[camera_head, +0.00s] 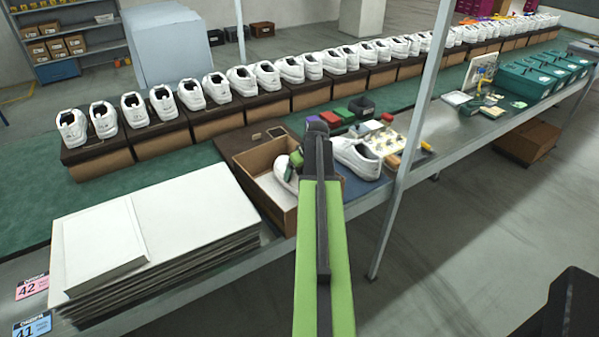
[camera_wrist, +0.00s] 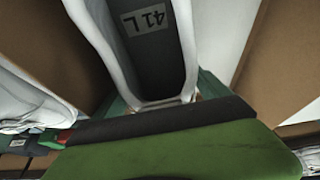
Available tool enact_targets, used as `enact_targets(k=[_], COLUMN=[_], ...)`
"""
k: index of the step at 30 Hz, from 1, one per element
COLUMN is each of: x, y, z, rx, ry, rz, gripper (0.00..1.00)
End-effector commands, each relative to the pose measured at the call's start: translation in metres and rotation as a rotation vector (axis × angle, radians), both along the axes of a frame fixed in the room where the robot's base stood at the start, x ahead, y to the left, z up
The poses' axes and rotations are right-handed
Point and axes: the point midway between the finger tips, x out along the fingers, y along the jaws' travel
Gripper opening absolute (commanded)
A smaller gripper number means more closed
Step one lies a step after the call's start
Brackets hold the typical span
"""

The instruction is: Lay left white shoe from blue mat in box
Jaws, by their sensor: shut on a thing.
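The left white shoe (camera_wrist: 183,50) fills the middle of the wrist view; its dark insole is marked "41 L". My gripper (camera_wrist: 160,112) is shut on its heel end. In the head view the shoe (camera_head: 284,173) hangs in or just over the open brown box (camera_head: 268,197); whether it touches the bottom cannot be told. My gripper (camera_head: 296,160) is partly hidden behind my arm there. Brown cardboard walls flank the shoe in the wrist view. Another white shoe (camera_head: 357,160) rests on the blue mat (camera_head: 362,187) right of the box.
A stack of white flat sheets (camera_head: 150,225) lies left of the box. A long row of white shoes on dark boxes (camera_head: 160,142) stands behind. Small coloured items (camera_head: 343,114) lie beyond the mat. A grey metal post (camera_head: 411,140) rises at the mat's right.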

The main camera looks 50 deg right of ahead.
Motion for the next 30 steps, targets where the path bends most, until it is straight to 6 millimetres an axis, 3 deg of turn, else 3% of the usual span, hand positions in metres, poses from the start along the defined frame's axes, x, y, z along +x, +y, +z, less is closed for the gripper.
enact_targets(k=[11,12,14,25,30], x=[0.0,0.0,0.0,-0.001,-0.006], y=[0.0,0.0,0.0,0.0,0.001], z=[-0.006,-0.006,-0.005,-0.004,0.011], rx=[0.0,0.0,0.0,-0.001,-0.001], ry=[0.0,0.0,0.0,0.0,0.0], rz=[0.0,0.0,0.0,0.0,-0.001], gripper=[0.27,0.9,0.98,1.0,1.0])
